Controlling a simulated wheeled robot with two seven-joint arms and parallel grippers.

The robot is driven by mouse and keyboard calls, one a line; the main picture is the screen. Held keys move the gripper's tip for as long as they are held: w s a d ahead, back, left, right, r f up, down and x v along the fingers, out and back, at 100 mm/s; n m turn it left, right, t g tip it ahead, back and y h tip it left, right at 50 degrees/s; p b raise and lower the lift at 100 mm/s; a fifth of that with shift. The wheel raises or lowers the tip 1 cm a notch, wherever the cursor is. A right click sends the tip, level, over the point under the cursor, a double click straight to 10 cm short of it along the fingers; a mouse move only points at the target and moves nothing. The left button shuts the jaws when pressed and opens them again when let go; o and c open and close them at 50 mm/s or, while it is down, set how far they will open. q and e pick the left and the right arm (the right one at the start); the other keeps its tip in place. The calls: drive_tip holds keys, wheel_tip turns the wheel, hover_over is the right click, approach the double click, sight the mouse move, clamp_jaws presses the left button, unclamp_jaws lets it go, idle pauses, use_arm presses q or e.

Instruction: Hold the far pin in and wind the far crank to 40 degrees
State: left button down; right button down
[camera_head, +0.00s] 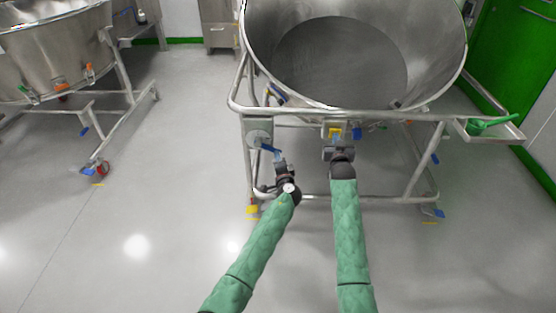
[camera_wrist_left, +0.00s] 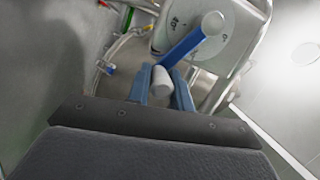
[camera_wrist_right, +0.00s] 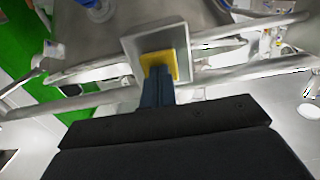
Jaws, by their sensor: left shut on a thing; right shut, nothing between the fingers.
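The crank has a blue arm (camera_wrist_left: 190,48) on a round marked dial (camera_wrist_left: 232,42). In the head view the crank's dial plate (camera_head: 258,136) sits at the left front of the large bin frame. My left gripper (camera_head: 281,163) is shut on the crank's grey handle (camera_wrist_left: 162,80), which sits between its two blue-grey fingers. A yellow pin part (camera_wrist_right: 159,61) sits in a grey open-fronted housing (camera_wrist_right: 135,42). My right gripper (camera_wrist_right: 158,88) is shut and empty, its fingertips at the yellow part; they seem to touch it and hide its lower middle.
The large steel bin (camera_head: 340,60) rests in a tubular frame (camera_head: 432,116). A side tray with a green item (camera_head: 490,124) is at the right. Another steel vessel (camera_head: 55,55) stands at the left. The floor (camera_head: 150,200) between them is clear.

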use_arm(q)
drive_tip(key=shift+a+f, duration=0.5)
drive_tip(key=shift+f, duration=0.35)
idle(0.5)
drive_tip(key=shift+r, duration=0.1)
idle(0.7)
drive_tip(key=shift+d, duration=0.1)
use_arm(e)
drive_tip(key=s, duration=0.8)
idle(0.6)
idle(0.3)
use_arm(q)
drive_tip(key=c, duration=1.1)
unclamp_jaws()
drive_tip(key=shift+s, duration=0.1)
